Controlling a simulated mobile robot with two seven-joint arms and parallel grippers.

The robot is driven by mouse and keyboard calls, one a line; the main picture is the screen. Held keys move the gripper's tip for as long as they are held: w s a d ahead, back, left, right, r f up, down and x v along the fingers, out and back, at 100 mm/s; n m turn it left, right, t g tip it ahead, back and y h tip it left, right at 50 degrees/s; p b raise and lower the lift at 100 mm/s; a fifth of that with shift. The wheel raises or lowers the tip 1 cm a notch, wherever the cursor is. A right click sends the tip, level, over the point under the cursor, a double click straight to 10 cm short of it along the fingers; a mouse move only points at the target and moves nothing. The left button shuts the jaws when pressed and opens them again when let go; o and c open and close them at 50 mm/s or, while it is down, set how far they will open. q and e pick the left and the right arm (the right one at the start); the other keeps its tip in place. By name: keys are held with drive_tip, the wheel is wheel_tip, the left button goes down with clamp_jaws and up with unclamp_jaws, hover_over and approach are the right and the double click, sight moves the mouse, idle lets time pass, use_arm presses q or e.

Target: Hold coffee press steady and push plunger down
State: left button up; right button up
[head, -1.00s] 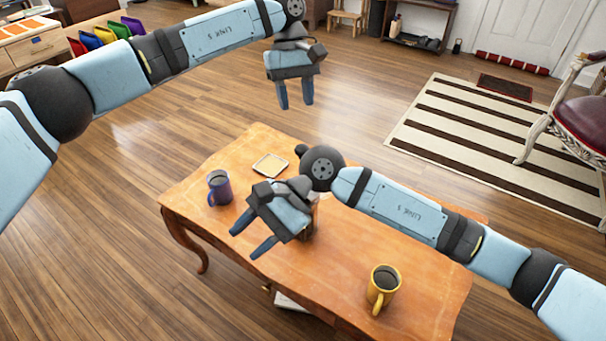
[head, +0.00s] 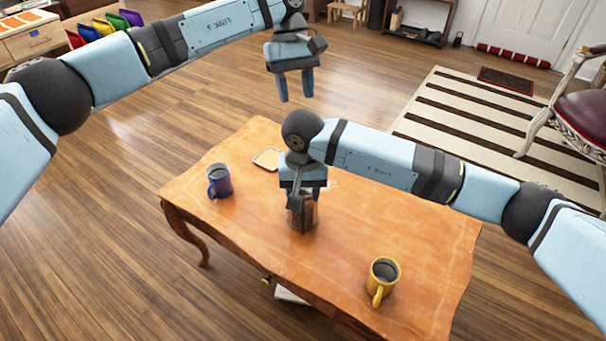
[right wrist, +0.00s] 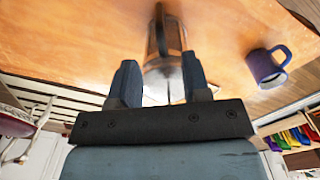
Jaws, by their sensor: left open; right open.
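The coffee press (head: 302,218) stands upright on the wooden table (head: 395,225), a glass body with a dark frame. My right gripper (head: 303,196) is open in front of its upper part and hides some of it. In the right wrist view the press (right wrist: 166,42) appears between and beyond the open fingers (right wrist: 158,66), with its handle at the top of the picture. Whether a finger touches it I cannot tell. The plunger is hard to make out. My left gripper (head: 295,97) is open and empty, fingers down, above the floor beyond the table's far edge.
A blue-purple mug (head: 220,183) stands to the left of the press and a yellow mug (head: 382,279) to the right, nearer the front. A small light square tray (head: 266,160) lies near the far edge.

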sight(303, 210)
wheel_tip(303, 210, down, 7)
idle(0.3)
clamp_jaws()
use_arm(q)
drive_tip(key=c, duration=0.3)
drive_tip(key=shift+s+d+r, duration=0.1)
drive_tip(key=shift+s, duration=0.15)
drive_tip(key=c, duration=0.3)
drive_tip(key=s+m+t, duration=0.1)
drive_tip(key=s+m+t+y, duration=0.1)
drive_tip(key=m, duration=0.1)
drive_tip(key=s+d+r+m+t, duration=0.1)
drive_tip(key=shift+s+m+t, duration=0.1)
drive_tip(key=shift+m+t, duration=0.2)
drive_tip(key=shift+t, duration=0.1)
clamp_jaws()
drive_tip(key=shift+f, duration=3.2)
